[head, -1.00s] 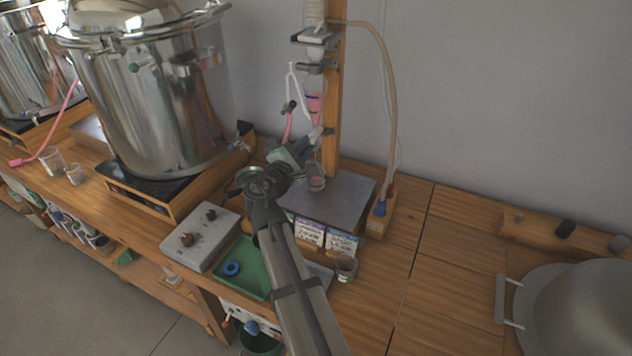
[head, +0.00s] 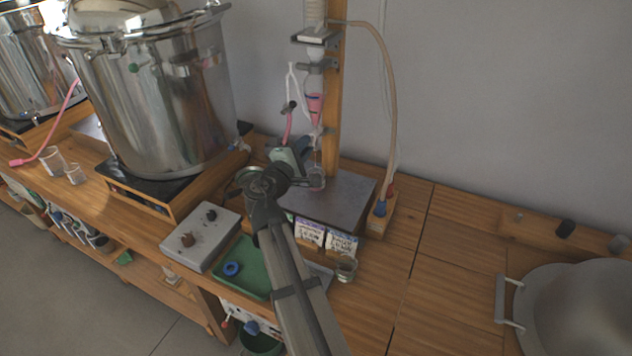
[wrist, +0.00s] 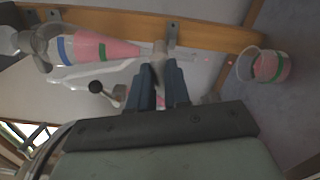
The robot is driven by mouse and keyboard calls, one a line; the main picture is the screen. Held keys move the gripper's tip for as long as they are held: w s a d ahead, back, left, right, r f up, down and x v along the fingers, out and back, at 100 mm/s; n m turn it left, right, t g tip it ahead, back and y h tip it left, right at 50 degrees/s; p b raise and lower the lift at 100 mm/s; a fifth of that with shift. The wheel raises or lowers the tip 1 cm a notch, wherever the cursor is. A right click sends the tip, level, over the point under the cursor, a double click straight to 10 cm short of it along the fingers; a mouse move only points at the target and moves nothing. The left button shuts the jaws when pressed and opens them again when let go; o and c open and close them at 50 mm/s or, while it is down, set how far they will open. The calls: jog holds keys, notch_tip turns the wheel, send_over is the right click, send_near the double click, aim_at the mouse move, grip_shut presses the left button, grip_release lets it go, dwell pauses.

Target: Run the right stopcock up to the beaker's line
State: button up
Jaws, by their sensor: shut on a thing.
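My gripper (wrist: 162,88) is shut on the right stopcock (wrist: 158,62), below the glass funnel (wrist: 90,50). The funnel holds pink liquid and has blue and green bands; it also shows in the head view (head: 315,104). The beaker (wrist: 265,66) stands under the outlet, apart from my gripper, with a green line around it and pink inside. I cannot tell exactly where its level lies against the line. Small red drops show between outlet and beaker. In the head view, the beaker (head: 317,180) is on the grey plate (head: 345,197).
A second, dark-knobbed stopcock (wrist: 97,87) is close beside my fingers on a side tube. The wooden post (head: 332,120) stands right behind the funnel. A large steel pot (head: 150,100) is at left, and a green tray (head: 247,262) is in front.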

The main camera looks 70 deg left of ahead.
jog(key=shift+m, duration=1.2)
jog(key=shift+m, duration=0.3)
jog(key=o, duration=0.5)
jog(key=v, duration=0.7)
